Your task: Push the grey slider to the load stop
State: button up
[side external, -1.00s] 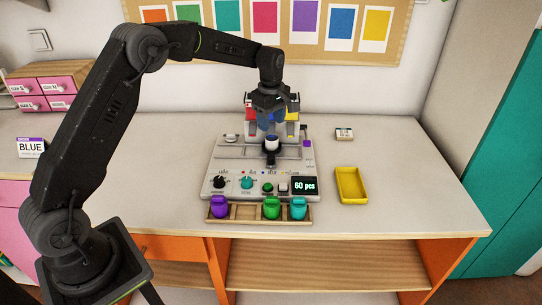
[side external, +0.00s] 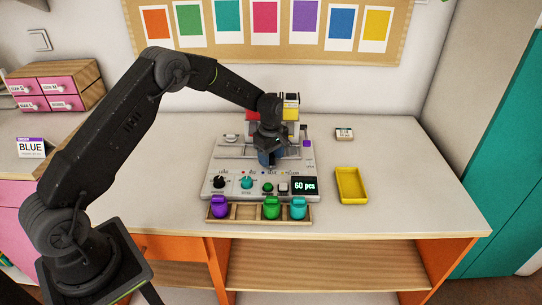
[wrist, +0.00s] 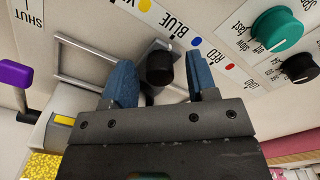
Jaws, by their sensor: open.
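The grey slider (wrist: 150,46) is a small grey plate with an upright black knob (wrist: 160,68), set on metal rails (wrist: 84,85) in the wrist view. It lies near the printed BLUE and YELLOW labels. My gripper (wrist: 161,66) is open, its two blue fingers to either side of the knob, with gaps visible. In the side view my gripper (side external: 268,160) is low over the pale panel (side external: 222,170) and hides the slider.
A purple lever (wrist: 15,74) stands by a SHUT label. Dials (side external: 246,182) and a 60 pcs display (side external: 305,186) are at the panel's front. A wooden rack (side external: 245,213) holds purple, green and teal jars. A yellow tray (side external: 351,185) is at right; hoppers (side external: 291,107) stand behind.

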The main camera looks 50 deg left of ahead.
jog(key=shift+c, duration=0.5)
grip_shut()
jog(key=s+a, duration=1)
jog(key=shift+s+a, duration=0.35)
jog(key=shift+a, duration=0.05)
jog(key=shift+o, duration=0.5)
grip_release()
jog(key=shift+r, duration=0.1)
notch_tip(320, 180, up, 14)
